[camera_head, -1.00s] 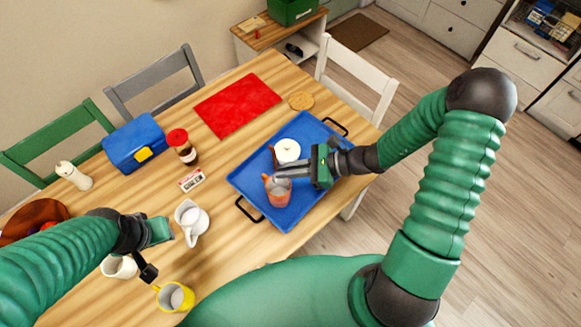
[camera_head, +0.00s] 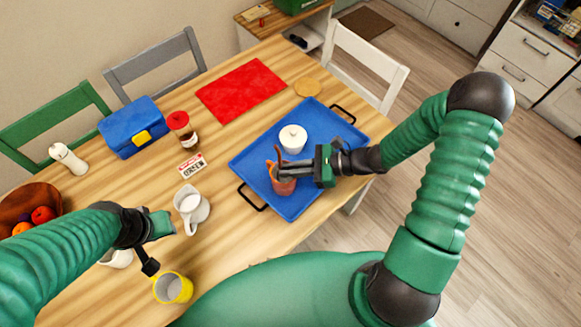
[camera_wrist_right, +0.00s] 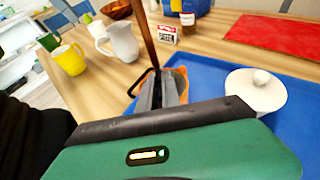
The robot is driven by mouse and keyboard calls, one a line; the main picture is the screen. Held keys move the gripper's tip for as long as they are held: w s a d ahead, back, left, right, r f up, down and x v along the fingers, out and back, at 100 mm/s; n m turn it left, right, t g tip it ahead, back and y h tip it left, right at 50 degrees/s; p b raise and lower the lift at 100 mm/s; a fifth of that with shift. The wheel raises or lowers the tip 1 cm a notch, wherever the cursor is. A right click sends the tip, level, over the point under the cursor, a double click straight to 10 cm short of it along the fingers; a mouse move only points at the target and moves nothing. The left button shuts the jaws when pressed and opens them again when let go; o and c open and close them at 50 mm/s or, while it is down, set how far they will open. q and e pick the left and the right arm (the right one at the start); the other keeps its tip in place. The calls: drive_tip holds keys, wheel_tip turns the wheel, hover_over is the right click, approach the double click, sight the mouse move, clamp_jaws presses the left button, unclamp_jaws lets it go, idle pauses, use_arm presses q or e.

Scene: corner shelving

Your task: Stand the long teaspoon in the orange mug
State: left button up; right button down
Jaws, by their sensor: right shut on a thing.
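The orange mug (camera_head: 284,187) stands on the blue tray; its rim also shows in the right wrist view (camera_wrist_right: 183,80), behind my fingers. My right gripper (camera_head: 284,171) is over the mug, shut on the brown long teaspoon (camera_wrist_right: 146,38). The teaspoon rises steeply from between the fingertips (camera_wrist_right: 158,92), slightly tilted, and leaves the top of the wrist view. Its lower end is hidden by the fingers and mug, so I cannot tell how deep it sits. My left gripper (camera_head: 168,224) is beside the white jug; its fingers are too unclear to judge.
The blue tray (camera_head: 330,155) also holds a white lidded pot (camera_head: 293,138) close behind the right gripper. A white jug (camera_head: 192,207), yellow mug (camera_head: 173,288), red-lidded jar (camera_head: 182,130) and blue box (camera_head: 131,127) stand left. A red mat (camera_head: 241,90) lies behind.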

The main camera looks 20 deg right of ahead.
drive_tip(key=c, duration=1.5)
unclamp_jaws()
drive_tip(key=shift+d+f, duration=0.1)
drive_tip(key=shift+d, duration=0.5)
drive_tip(key=v, duration=1.6)
drive_tip(key=shift+s, duration=0.25)
